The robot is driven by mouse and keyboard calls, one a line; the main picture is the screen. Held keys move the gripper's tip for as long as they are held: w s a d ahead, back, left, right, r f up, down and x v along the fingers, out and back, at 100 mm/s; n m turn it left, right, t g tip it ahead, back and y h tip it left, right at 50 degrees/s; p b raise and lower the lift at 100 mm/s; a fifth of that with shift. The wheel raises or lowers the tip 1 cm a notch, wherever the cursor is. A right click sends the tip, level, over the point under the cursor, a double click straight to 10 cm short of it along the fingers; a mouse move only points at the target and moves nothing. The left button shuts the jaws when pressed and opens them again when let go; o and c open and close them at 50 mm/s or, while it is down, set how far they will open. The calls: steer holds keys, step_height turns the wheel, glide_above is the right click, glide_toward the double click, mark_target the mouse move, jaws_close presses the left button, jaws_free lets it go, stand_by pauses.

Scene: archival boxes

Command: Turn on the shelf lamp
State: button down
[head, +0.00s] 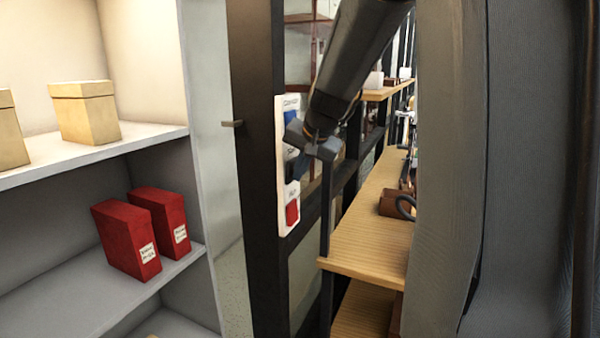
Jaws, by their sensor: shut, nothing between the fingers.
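A white switch panel (281,170) is fixed upright on a dark post. It has a blue switch (291,151) in its upper half and a red switch (292,212) near the bottom. The top label seems to read "Corridor"; the lower labels are too small to read surely. My gripper (312,142) is shut and empty, in front of the panel's upper right part. It hides part of the panel around the blue switch. I cannot tell whether it touches the panel. No shelf lamp is clearly seen.
A pale shelf unit (95,158) on the left holds tan boxes (86,114) and two red box files (125,240). The dark post (262,190) stands beside it. Wooden shelves (365,240) with small items are behind, right of the panel. A grey surface (520,170) fills the right side.

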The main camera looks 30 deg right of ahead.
steer(key=shift+r+p, duration=0.4)
steer(key=shift+r, duration=0.3)
steer(key=shift+d, duration=0.1)
steer(key=s+d+r+b, duration=0.2)
steer(key=s+r+b, duration=0.2)
steer(key=s+r, duration=0.3)
steer(key=s, duration=0.2)
steer(key=shift+s+d+r, duration=0.2)
steer(key=shift+s+d, duration=0.15)
steer(key=shift+d, duration=0.05)
